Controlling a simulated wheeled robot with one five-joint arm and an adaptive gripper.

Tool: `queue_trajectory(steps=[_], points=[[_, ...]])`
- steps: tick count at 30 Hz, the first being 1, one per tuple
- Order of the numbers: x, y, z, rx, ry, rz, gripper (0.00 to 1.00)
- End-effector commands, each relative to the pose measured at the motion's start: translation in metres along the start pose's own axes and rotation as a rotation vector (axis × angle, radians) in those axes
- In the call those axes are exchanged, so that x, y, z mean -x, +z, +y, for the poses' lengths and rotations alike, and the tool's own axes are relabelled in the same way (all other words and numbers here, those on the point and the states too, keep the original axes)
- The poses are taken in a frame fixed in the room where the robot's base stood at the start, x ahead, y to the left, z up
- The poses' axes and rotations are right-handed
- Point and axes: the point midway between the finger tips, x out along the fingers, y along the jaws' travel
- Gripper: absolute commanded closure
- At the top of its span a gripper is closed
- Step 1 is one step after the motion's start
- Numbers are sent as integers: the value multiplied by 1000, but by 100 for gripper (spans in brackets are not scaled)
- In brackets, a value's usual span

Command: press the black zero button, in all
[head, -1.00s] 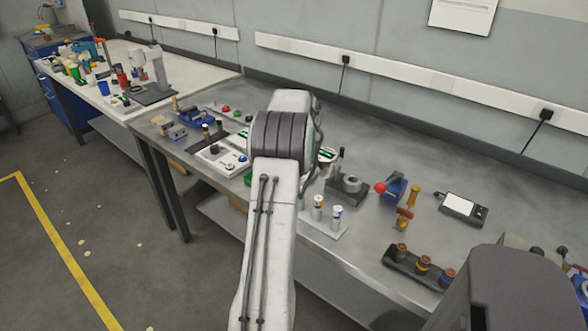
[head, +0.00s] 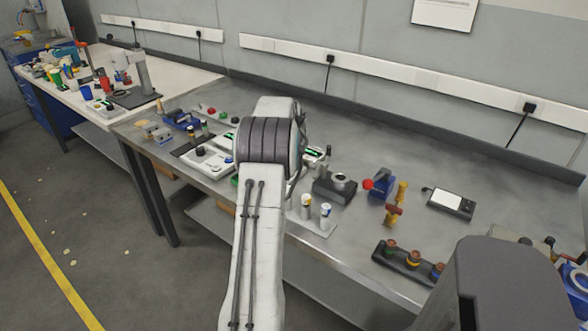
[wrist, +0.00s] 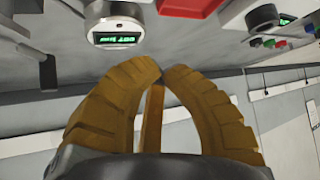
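My gripper (wrist: 163,78) shows in the wrist view as two ribbed yellow-brown fingers with their tips together. A narrow brown bar shows between them; I cannot tell if it is part of the gripper. A round-faced device with a green display (wrist: 117,38) hangs upside down beyond the left finger. Another device with a black knob (wrist: 262,18) and a green display is at upper right. I cannot tell which button is the zero button. My arm hides the gripper there.
The grey metal bench (head: 330,250) holds several small fixtures. A block with a grey ring (head: 338,183), a red-ball lever (head: 368,184) and a white-screened device (head: 452,203) stand right of my arm. A red block (wrist: 190,6) shows at the wrist view's top.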

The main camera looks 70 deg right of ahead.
Motion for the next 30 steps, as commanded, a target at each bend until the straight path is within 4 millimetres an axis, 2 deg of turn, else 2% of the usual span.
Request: queue_trajectory(steps=[13,28,29,30], points=[[-38,39,0,0,0,1,100],[-43,44,0,0,0,1,100],[-43,44,0,0,0,1,94],[-43,44,0,0,0,1,98]])
